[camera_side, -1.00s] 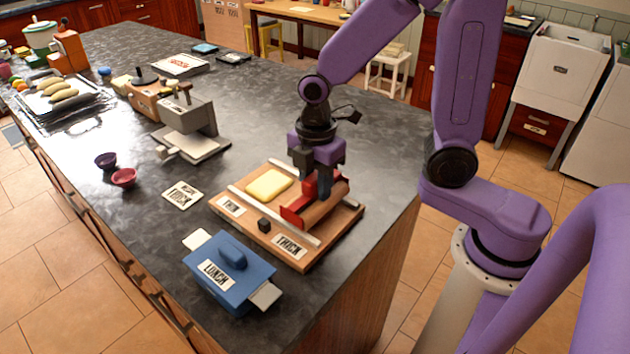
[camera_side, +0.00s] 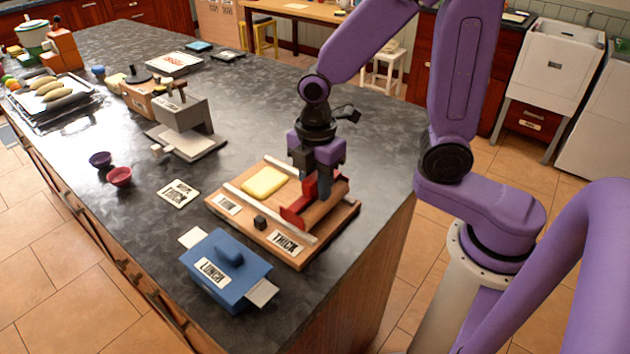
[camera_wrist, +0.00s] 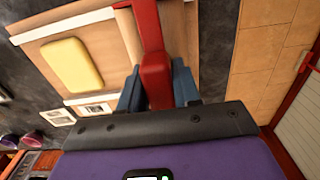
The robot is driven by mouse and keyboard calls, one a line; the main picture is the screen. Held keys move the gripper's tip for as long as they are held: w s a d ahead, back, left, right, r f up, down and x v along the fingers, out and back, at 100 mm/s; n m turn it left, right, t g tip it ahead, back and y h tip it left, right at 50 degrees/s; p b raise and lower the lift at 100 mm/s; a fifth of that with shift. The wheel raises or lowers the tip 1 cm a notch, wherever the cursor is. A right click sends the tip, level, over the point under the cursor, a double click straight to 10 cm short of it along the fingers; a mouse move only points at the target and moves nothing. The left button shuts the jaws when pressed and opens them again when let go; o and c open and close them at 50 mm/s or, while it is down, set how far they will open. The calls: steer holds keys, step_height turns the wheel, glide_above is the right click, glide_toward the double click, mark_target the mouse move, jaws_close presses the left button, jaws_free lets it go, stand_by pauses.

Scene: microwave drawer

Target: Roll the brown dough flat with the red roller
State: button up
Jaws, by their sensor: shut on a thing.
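The slab of dough (camera_side: 264,181) looks pale yellow, not brown, and is a rounded block on the wooden board (camera_side: 223,209). It also shows in the wrist view (camera_wrist: 72,66). The roller (camera_side: 292,214) has a red frame and a wooden cylinder. It is at the right part of the board, beside the dough and apart from it. My gripper (camera_side: 316,181) is above the roller, shut on its red handle (camera_wrist: 155,76), which sits between the dark blue fingers in the wrist view. The fingers hide part of the roller.
Pale rails run along the board, with labels including "THICK" (camera_side: 286,243) and a small dark cube (camera_side: 260,222). A blue "LUNCH" box (camera_side: 212,290) stands in front. A grey and wooden device (camera_side: 190,130) and two bowls (camera_side: 119,176) stand left.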

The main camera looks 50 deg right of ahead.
steer(key=shift+w, duration=1.25)
steer(key=shift+s+f, duration=0.1)
steer(key=shift+s, duration=0.05)
stand_by(0.5)
steer(key=shift+s, duration=0.25)
steer(key=shift+s+f, duration=0.1)
steer(key=shift+s, duration=0.7)
steer(key=shift+w+f, duration=0.1)
steer(key=shift+w, duration=1.1)
stand_by(0.8)
steer(key=shift+s, duration=2)
stand_by(1.0)
